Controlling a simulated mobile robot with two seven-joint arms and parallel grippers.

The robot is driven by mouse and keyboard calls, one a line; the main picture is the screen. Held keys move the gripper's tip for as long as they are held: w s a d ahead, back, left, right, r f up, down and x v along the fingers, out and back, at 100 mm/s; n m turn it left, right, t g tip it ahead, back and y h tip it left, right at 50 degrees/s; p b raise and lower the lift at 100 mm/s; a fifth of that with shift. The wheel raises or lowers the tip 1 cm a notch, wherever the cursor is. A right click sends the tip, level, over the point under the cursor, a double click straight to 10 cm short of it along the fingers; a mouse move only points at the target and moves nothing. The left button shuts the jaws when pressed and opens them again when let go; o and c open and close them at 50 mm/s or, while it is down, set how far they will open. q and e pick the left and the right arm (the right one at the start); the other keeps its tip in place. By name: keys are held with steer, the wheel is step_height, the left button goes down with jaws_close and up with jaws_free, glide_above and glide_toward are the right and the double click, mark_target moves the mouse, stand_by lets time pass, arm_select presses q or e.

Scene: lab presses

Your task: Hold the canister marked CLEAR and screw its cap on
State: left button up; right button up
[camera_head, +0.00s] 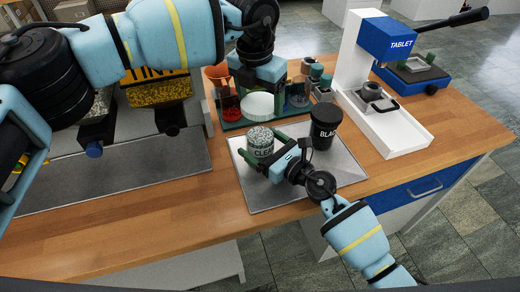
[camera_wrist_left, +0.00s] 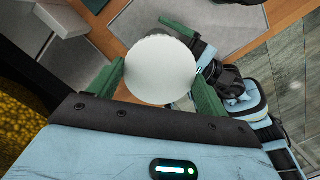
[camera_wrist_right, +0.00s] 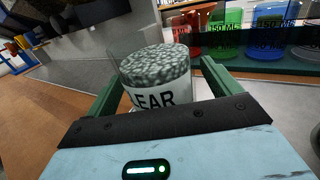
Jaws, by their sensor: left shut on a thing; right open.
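The CLEAR canister (camera_head: 259,146) stands upright on a grey metal mat (camera_head: 250,190). The canister (camera_wrist_right: 155,75) also shows in the right wrist view, between the green fingers of my right gripper (camera_wrist_right: 160,80). My right gripper (camera_head: 268,148) is open around the canister. My left gripper (camera_head: 258,95) is shut on the round white cap (camera_head: 257,106), behind and above the canister. The cap (camera_wrist_left: 160,68) fills the space between its fingers in the left wrist view.
A dark canister marked BLACK (camera_head: 325,126) stands right of the CLEAR canister. Behind are a red beaker (camera_head: 229,108), other beakers and an orange funnel (camera_head: 216,76). A white and blue TABLET press (camera_head: 372,60) stands at the right. A TINT machine (camera_head: 158,92) is at the left.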

mark_target(260, 124)
steer(key=shift+c, duration=0.4)
steer(key=c, duration=1.4)
arm_select(q)
steer(key=shift+f, duration=2.5)
steer(key=shift+f, duration=0.9)
steer(key=shift+f, duration=0.55)
arm_select(e)
jaws_close()
arm_select(q)
steer(key=m, duration=0.7)
steer(key=shift+g, duration=0.3)
